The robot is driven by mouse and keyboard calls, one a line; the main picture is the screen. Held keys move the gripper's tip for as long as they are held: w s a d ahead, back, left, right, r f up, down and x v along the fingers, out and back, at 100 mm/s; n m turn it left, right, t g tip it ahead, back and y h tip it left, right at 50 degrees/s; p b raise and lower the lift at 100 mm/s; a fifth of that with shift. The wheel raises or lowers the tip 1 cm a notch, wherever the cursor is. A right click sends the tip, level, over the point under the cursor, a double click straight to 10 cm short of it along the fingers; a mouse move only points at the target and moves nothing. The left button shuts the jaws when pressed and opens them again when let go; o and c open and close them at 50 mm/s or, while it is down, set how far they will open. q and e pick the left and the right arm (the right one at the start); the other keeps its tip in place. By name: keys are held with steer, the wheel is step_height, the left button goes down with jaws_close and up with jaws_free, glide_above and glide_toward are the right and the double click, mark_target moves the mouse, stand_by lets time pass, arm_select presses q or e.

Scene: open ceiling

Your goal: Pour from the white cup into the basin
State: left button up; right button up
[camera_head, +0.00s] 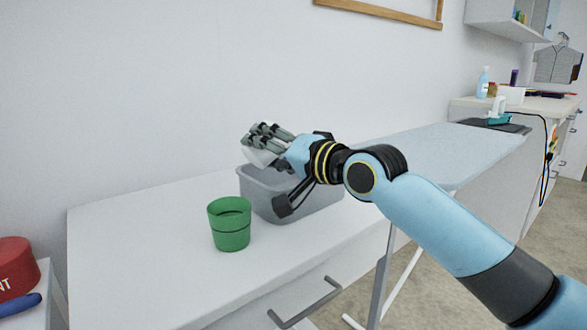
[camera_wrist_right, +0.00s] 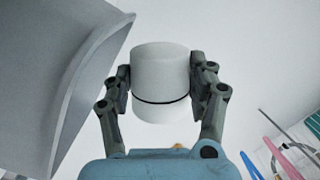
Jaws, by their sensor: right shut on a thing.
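The white cup (camera_wrist_right: 160,75) is held between the fingers of my right gripper (camera_wrist_right: 160,88), which is shut on it. In the head view the cup (camera_head: 262,157) is mostly hidden behind the fingers of the right gripper (camera_head: 266,142) and looks tilted. It is above the grey basin (camera_head: 308,208), near its back left. The basin stands on the white counter, and its inside is largely hidden by my arm. The basin's grey wall (camera_wrist_right: 60,80) also fills the left of the wrist view. No poured contents can be made out. My left gripper is not in view.
A green cup (camera_head: 230,228) stands on the white counter (camera_head: 150,235), just left of and in front of the basin. A light blue ironing board (camera_head: 430,155) is to the right. A red container (camera_head: 15,268) is at the far left. The counter's left part is clear.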

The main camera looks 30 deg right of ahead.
steer(key=shift+f+m+b, duration=0.3)
steer(key=shift+m+b, duration=0.2)
steer(key=shift+m, duration=0.1)
stand_by(0.3)
steer(key=shift+d+r+m, duration=0.15)
steer(key=shift+r+m, duration=0.25)
steer(key=shift+m, duration=0.4)
stand_by(0.6)
steer(key=shift+d+r+m+t, duration=0.3)
steer(key=shift+d+m, duration=0.45)
steer(key=shift+m, duration=0.05)
stand_by(0.5)
steer(key=shift+w+d+f+m+p, duration=0.15)
steer(key=shift+f+m+p, duration=0.1)
steer(key=shift+m, duration=0.15)
steer(key=shift+s+d+f+m+p, duration=0.15)
steer(key=shift+m+p, duration=0.1)
steer(key=shift+m, duration=0.15)
stand_by(0.6)
steer(key=shift+w, duration=0.1)
